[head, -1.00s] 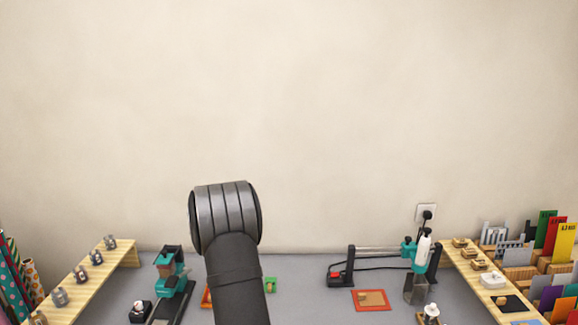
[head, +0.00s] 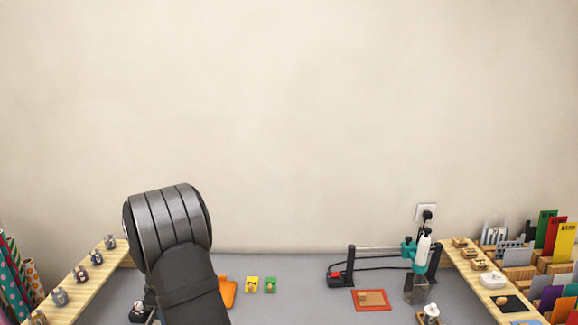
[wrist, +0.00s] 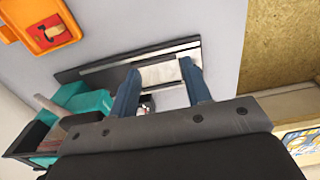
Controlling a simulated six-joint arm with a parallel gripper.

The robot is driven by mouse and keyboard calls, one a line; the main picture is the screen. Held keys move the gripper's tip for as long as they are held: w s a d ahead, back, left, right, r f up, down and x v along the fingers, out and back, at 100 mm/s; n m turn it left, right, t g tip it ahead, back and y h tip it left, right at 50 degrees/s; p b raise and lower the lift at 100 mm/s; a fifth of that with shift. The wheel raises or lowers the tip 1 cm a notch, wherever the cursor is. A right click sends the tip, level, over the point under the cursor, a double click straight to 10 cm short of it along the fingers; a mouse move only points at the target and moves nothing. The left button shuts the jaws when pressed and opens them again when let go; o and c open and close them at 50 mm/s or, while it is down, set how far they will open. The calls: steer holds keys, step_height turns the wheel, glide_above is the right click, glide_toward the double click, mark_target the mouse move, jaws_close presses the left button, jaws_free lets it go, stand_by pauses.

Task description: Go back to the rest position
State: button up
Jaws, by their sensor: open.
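My gripper (wrist: 160,68) shows in the wrist view with its two blue fingers apart. A pale, flat patch on a dark-edged base (wrist: 95,60) shows between and beyond the fingers, and I cannot tell how far below it lies. In the head view my arm stands at the left of the table and hides the gripper. A teal device (wrist: 70,112) is at the left of the wrist view, mostly hidden by my arm in the head view.
An orange inkpad (head: 228,292), a yellow card (head: 252,284) and a green card (head: 270,284) lie right of my arm. A red-orange mat (head: 371,308) lies farther right. A wooden shelf (head: 88,284) edges the left. The grey table between is clear.

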steer(key=a+f, duration=0.1)
steer(key=a, duration=0.1)
steer(key=a+f, duration=0.1)
steer(key=a, duration=0.1)
steer(key=s+a+f, duration=0.1)
steer(key=shift+a+f, duration=0.25)
steer(key=shift+a, duration=0.15)
